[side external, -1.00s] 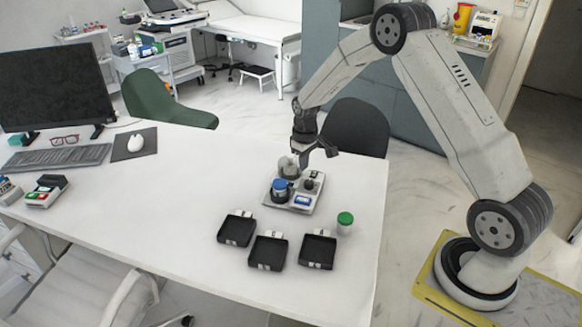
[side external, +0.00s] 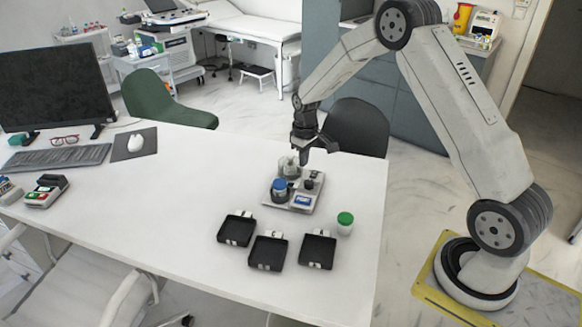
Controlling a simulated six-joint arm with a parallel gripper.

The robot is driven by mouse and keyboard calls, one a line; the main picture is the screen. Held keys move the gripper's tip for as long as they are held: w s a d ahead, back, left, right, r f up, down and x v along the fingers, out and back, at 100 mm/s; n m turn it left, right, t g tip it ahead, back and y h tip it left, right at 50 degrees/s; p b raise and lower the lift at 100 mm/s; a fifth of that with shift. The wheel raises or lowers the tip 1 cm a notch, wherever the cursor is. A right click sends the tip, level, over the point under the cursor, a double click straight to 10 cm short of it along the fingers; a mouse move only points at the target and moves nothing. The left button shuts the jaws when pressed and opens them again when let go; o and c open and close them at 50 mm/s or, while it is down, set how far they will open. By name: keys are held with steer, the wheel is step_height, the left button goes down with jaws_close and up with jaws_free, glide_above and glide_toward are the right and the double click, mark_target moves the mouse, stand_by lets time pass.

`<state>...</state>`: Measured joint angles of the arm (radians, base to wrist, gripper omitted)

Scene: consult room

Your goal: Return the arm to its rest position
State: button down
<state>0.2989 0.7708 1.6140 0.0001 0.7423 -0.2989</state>
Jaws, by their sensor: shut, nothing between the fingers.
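My gripper (side external: 303,161) is shut and empty. It points down over the back of a small grey tray (side external: 304,206) on the white desk, slightly above the items there. The tray holds a blue-capped container (side external: 279,190), a pale clear container (side external: 288,168) at its back, a small dark item (side external: 309,184) and a blue-and-white box (side external: 302,200). The gripper's tips are close to the pale container; I cannot tell the exact gap. My arm reaches up and over from its base at the right.
Black trays (side external: 235,230), (side external: 268,252) and (side external: 317,250) lie in front of the grey tray. A green-capped jar (side external: 345,223) stands to their right. A monitor (side external: 55,85), keyboard (side external: 58,157) and mouse (side external: 136,142) are at the left. A dark chair (side external: 357,127) stands behind the desk.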

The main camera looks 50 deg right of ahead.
steer(key=s+a+r+t, duration=0.1)
steer(key=s+a+r, duration=0.2)
steer(key=s+a, duration=0.4)
steer(key=s+a+r+t, duration=0.1)
steer(key=s+a+r, duration=0.3)
steer(key=s+a, duration=0.3)
steer(key=s, duration=0.5)
steer(key=shift+s+a+r, duration=0.15)
steer(key=shift+s+a, duration=0.2)
